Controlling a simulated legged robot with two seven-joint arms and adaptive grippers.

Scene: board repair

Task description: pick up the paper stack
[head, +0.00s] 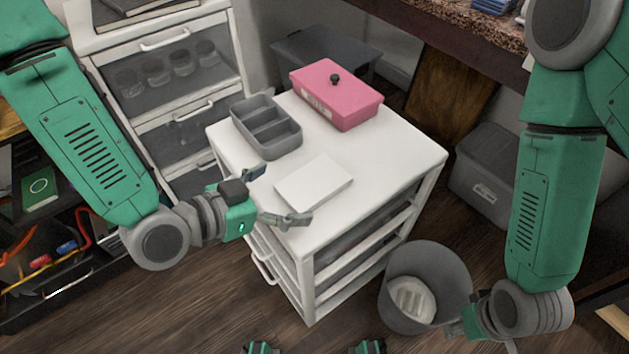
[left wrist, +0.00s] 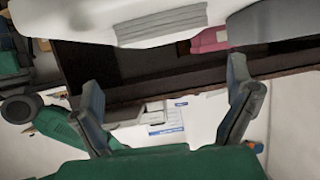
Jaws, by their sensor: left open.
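The paper stack (head: 314,183) is a flat white block lying on the white cabinet top (head: 390,160), near its front left edge. My left gripper (head: 282,194) is open and empty at the left side of the stack, its fingers spread at the table edge. In the left wrist view my left gripper (left wrist: 168,98) shows two fingers wide apart with nothing between them. A pale form with a ridged grey band (left wrist: 165,25) fills the top there; I cannot tell if it is the stack. My right gripper (head: 475,325) is low at the right, by the bin, its fingers not clear.
A grey divided tray (head: 266,127) and a pink lidded box (head: 335,95) stand behind the stack. A grey bin (head: 430,265) with a white bag is on the floor at right. The right part of the cabinet top is clear.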

